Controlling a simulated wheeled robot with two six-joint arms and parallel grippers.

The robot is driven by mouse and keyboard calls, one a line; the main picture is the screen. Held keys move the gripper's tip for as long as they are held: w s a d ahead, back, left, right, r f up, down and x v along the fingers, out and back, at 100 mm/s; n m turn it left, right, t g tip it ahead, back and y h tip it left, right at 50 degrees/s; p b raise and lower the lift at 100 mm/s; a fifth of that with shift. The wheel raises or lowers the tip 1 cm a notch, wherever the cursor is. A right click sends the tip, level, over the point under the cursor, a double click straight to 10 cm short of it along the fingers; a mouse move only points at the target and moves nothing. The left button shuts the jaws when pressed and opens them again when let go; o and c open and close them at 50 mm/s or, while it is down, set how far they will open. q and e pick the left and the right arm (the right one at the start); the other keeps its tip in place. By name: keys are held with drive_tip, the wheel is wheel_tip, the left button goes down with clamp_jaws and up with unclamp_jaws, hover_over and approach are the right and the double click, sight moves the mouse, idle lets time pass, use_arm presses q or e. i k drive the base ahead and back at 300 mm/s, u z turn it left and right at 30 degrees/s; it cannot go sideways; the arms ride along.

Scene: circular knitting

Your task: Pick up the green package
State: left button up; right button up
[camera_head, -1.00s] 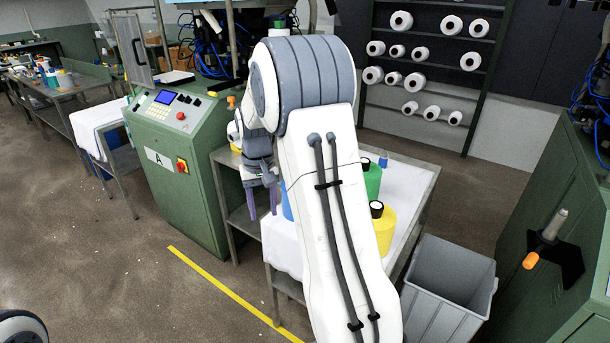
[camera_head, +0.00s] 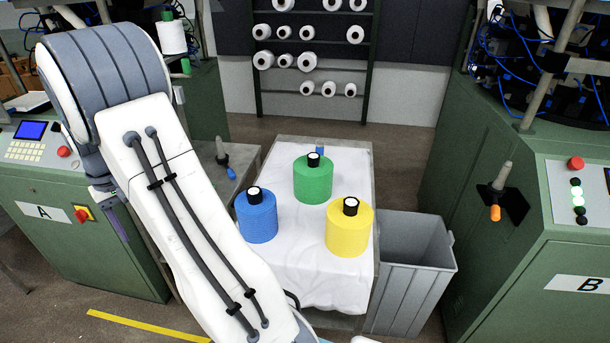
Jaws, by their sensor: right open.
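The green package (camera_head: 313,184), a green yarn cylinder with a black and white core end on top, stands upright at the back of the cloth-covered table (camera_head: 300,287). A blue package (camera_head: 256,219) stands in front of it to the left, and a yellow package (camera_head: 349,233) in front to the right. My right arm crosses the left of the view. My right gripper (camera_head: 116,222) is partly hidden behind it, with its purple fingers open, well left of the packages and apart from them. My left gripper is out of view.
A grey bin (camera_head: 408,262) stands right of the table. Green machine A (camera_head: 88,250) is at left and machine B (camera_head: 520,285) at right, with an orange-tipped peg (camera_head: 495,212) sticking out. A rack of white cones (camera_head: 310,62) is behind.

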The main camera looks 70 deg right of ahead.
sight(313, 173)
drive_tip(key=z, duration=0.45)
drive_tip(key=i, duration=0.8)
drive_tip(key=z, duration=1)
drive_tip(key=i, duration=0.35)
drive_tip(key=z, duration=0.3)
